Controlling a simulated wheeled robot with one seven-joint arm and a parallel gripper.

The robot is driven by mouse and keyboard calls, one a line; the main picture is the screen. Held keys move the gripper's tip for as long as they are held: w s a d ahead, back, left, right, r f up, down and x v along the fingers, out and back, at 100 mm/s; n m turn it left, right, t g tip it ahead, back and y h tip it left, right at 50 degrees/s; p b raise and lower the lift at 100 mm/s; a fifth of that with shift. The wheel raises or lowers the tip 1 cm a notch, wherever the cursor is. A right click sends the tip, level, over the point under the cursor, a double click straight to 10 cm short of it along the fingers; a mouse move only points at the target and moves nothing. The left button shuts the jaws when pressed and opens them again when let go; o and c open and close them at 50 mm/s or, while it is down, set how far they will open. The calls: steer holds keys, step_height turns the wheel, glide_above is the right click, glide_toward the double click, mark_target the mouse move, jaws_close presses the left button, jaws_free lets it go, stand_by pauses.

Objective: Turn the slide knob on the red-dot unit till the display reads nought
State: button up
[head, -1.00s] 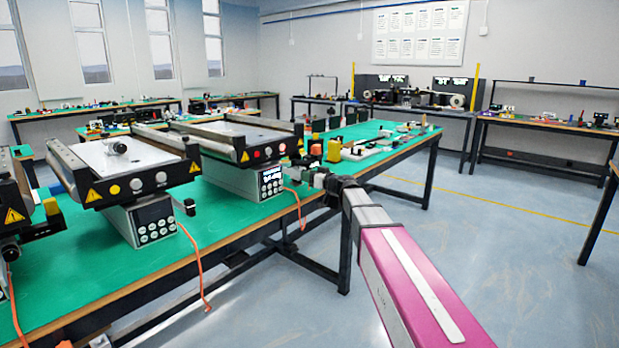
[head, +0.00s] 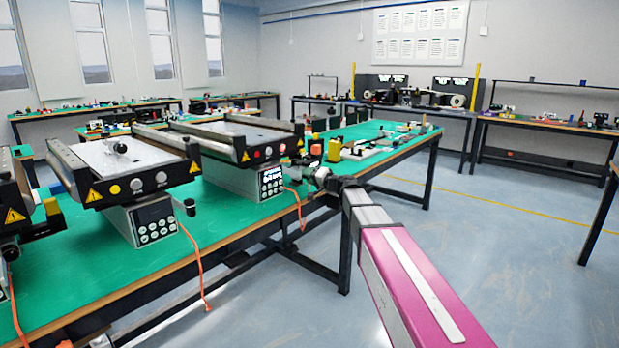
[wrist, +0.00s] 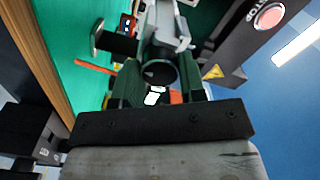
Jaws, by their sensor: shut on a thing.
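My gripper (head: 319,178) is at the right side of this unit. In the wrist view, the dark green fingers (wrist: 160,82) are shut on a dark round knob (wrist: 160,72), one on each side. The knob is hidden or too small to tell in the head view.
A second conveyor (head: 125,180) stands to the left, with its own dark knob (head: 188,206) sticking out. Orange cables (head: 191,260) hang over the edge of the green bench (head: 80,270). Small parts and a yellow block (head: 334,150) lie beyond my gripper.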

steer(key=m, duration=1.2)
steer(key=shift+s+d+f+m, duration=0.1)
steer(key=shift+d+m, duration=0.05)
steer(key=shift+m, duration=0.15)
stand_by(0.4)
steer(key=o, duration=0.9)
steer(key=v, duration=1)
steer(key=shift+s+d, duration=0.3)
